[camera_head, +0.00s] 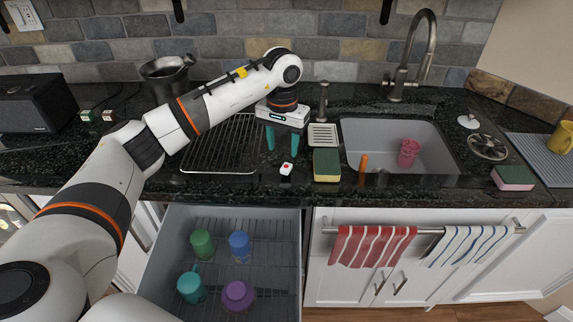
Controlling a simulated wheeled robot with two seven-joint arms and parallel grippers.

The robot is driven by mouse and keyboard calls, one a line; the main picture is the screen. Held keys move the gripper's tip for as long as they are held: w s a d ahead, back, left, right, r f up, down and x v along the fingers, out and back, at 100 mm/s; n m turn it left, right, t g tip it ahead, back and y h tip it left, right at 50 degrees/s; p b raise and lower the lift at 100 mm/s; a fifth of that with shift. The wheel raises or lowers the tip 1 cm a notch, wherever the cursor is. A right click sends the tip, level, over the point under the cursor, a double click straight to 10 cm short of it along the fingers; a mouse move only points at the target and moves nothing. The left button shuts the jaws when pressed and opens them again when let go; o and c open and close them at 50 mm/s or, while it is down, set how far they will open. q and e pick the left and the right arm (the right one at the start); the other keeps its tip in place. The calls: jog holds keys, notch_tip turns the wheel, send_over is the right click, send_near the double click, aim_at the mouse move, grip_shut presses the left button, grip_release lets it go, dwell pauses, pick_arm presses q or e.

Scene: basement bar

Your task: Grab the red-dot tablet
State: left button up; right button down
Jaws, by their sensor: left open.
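The red-dot tablet (287,168) is a small white block with a red spot on top. It lies near the front edge of the dark counter, left of a green-and-yellow sponge. My left gripper (284,147) points down just behind and above the tablet. Its two teal fingers are apart and nothing shows between them. The tablet appears clear of the fingers. My right gripper does not show.
The sponge (327,165) stands close to the tablet's right. A drying rack (222,147) lies to its left. The sink (385,133) holds a pink cup (408,153); an orange item (363,162) is at its front-left edge. An open dishwasher drawer (222,215) with cups sits below.

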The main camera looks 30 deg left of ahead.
aim_at(286, 168)
pick_arm(q)
jog(key=shift+f, duration=0.5)
jog(key=shift+w+f, duration=0.2)
jog(key=shift+f, duration=0.05)
jog(key=f, duration=0.1)
jog(key=f+p, duration=0.1)
jog(key=f, duration=0.1)
jog(key=f+p, duration=0.1)
jog(key=shift+s+d+f, duration=0.2)
jog(key=shift+d, duration=0.15)
jog(key=shift+w+f, duration=0.1)
jog(key=shift+f, duration=0.25)
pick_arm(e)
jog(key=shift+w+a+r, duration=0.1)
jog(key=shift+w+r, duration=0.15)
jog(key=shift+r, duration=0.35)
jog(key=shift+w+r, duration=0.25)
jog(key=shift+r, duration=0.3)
pick_arm(q)
jog(key=shift+c, duration=0.4)
grip_shut()
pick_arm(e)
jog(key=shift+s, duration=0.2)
